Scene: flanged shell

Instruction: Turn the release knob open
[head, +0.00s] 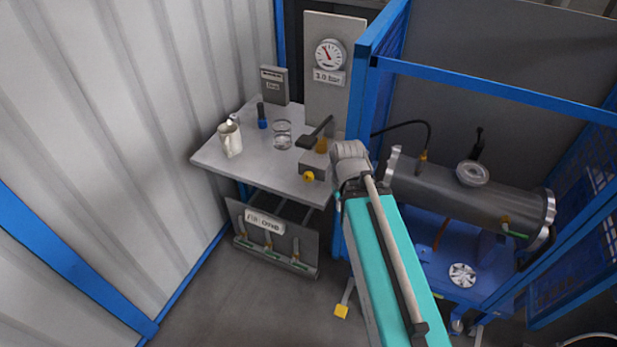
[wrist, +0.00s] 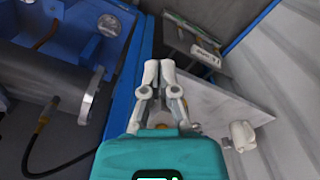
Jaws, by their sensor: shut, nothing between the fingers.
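A small grey box on the table carries a round yellow knob (head: 308,175) on its front; I cannot tell for certain that it is the release knob. The grey flanged shell (head: 455,195) lies across the blue stand and also shows in the wrist view (wrist: 50,85). My gripper (wrist: 160,65) is shut and empty in the wrist view, its fingertips together near the table edge. A small yellow-orange patch shows low behind its fingers, mostly hidden. In the head view I cannot make out the fingers by my teal arm.
The grey table (head: 270,155) holds a white jug (head: 230,138), a glass (head: 282,135) and a blue-based item (head: 262,116). A gauge panel (head: 333,70) stands behind. Blue frame posts (head: 365,100) flank the shell. The floor at front left is clear.

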